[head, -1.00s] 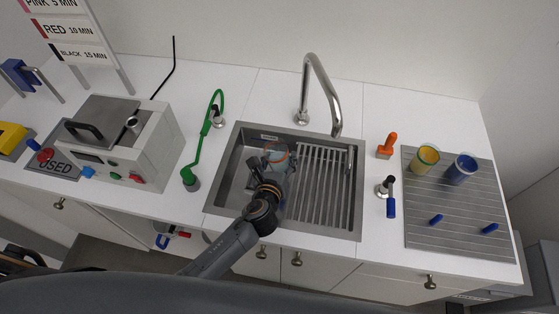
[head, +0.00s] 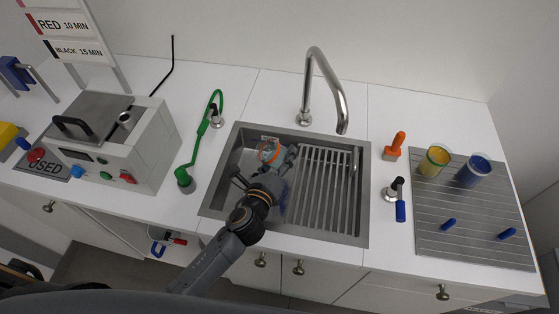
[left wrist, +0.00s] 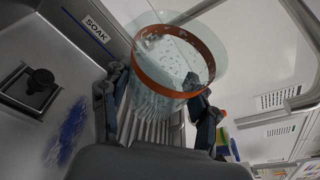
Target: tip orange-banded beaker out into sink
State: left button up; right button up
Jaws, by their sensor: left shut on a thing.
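The orange-banded beaker (head: 268,151) is clear glass and is held inside the steel sink (head: 212,196), over its left basin. My left gripper (head: 266,164) is shut on it, with a finger on each side. In the left wrist view the beaker (left wrist: 168,84) looks tilted, its orange band around the glass between the fingers (left wrist: 160,105). Pale specks show on its glass; I cannot tell whether liquid is left inside. A blue smear (left wrist: 68,132) lies on the sink floor beside the drain (left wrist: 36,88). My right gripper is not in view.
A slatted rack (head: 322,190) fills the sink's right side, and the tap (head: 322,80) arches behind. A green hose (head: 203,130) stands left of the sink. An orange-handled tool (head: 395,147), a yellow jar (head: 433,161) and a blue jar (head: 472,172) stand right.

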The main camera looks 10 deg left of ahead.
pick_arm(q)
jog(key=shift+d+f+n+b, duration=0.1)
jog(key=shift+n+b, duration=0.5)
jog(key=shift+b, duration=0.6)
jog(key=n+t+b, duration=0.1)
jog(key=b, duration=0.2)
jog(key=shift+h, duration=0.3)
jog(key=n+b, duration=0.1)
jog(key=b, duration=0.1)
jog(key=n+t+b, duration=0.1)
jog(key=b, duration=0.1)
jog(key=n+b, duration=0.1)
jog(key=b, duration=0.1)
jog(key=shift+f+n+t+b, duration=0.25)
jog(key=shift+n+t+b, duration=0.05)
jog(key=shift+n+t, duration=0.1)
jog(key=n+b, duration=0.1)
jog(key=a+r+n+t+b, duration=0.1)
jog(key=n+b, duration=0.1)
jog(key=shift+s+r, duration=0.1)
jog(key=shift+r, duration=0.05)
jog(key=shift+a+r+n+t+b, duration=0.25)
jog(key=shift+r+n+t+b, duration=0.15)
jog(key=shift+n+b, duration=0.35)
jog(key=shift+s+a+r+n, duration=0.1)
jog(key=shift+a+r+n, duration=0.05)
jog(key=shift+r+n, duration=0.1)
